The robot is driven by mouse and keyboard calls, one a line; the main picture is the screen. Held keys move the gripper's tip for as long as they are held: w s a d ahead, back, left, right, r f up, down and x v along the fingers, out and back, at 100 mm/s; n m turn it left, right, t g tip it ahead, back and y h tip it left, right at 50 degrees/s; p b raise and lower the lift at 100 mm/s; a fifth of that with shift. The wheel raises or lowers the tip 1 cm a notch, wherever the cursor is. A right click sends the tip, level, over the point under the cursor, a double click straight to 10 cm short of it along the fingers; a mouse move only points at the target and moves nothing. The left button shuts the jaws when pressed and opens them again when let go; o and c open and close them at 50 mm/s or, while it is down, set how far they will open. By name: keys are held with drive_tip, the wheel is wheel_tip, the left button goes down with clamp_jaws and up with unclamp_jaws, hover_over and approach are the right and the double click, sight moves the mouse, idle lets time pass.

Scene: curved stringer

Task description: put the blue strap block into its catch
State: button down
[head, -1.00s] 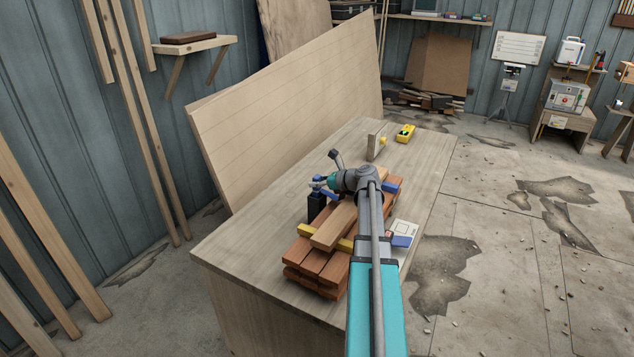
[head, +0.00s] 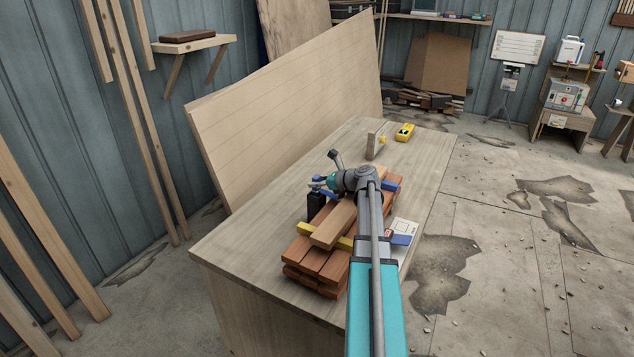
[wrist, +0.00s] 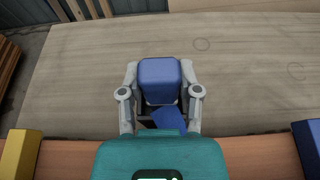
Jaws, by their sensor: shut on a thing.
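The blue strap block (wrist: 159,80) is between the two fingers of my gripper (wrist: 160,75) in the wrist view. My gripper is shut on it. A blue strap piece (wrist: 168,118) shows just below the block, partly covered by my gripper. In the head view my gripper (head: 319,184) is at the left side of the plank stack, over or close beside a black upright post (head: 315,206), which looks like the catch. The blue strap (head: 331,197) runs there beside the top plank. The catch's opening is hidden, so I cannot tell whether the block touches it.
The stack of reddish planks (head: 318,262) lies on the wooden table (head: 240,238). A yellow strap (head: 324,236) crosses it nearer me. A blue piece (head: 402,240) lies by a white card at right.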

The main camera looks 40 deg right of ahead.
drive_tip(key=shift+f, duration=0.25)
drive_tip(key=shift+c, duration=1.1)
unclamp_jaws()
